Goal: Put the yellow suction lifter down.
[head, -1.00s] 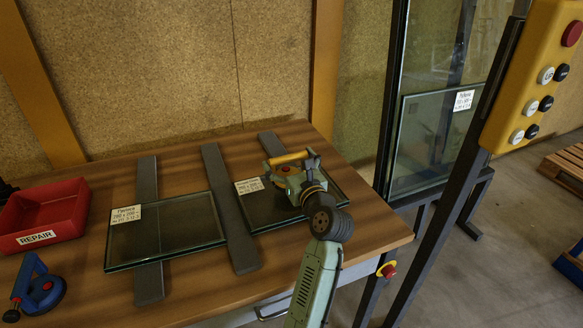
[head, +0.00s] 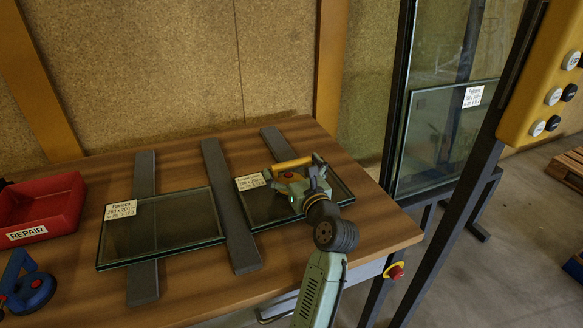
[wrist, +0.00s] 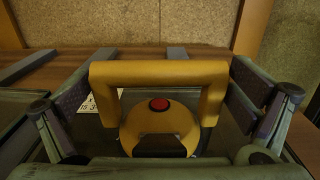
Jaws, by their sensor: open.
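The yellow suction lifter (head: 293,163) is over the right-hand glass pane (head: 258,214) on the wooden table and appears to rest on it. In the wrist view the lifter (wrist: 160,73) shows its thick handle bar crossing the picture, with a round body and red button below. My gripper (wrist: 160,92) is open, one finger beyond each end of the handle, with a gap visible on both sides. In the head view my gripper (head: 302,180) partly covers the lifter, so its contact with the glass is hidden.
A second labelled pane (head: 165,230) lies left across dark grey strips (head: 228,200). A red REPAIR bin (head: 40,205) and a blue suction lifter (head: 28,288) are at far left. A yellow button box (head: 545,90) on a dark post and a standing glass frame (head: 440,140) are right.

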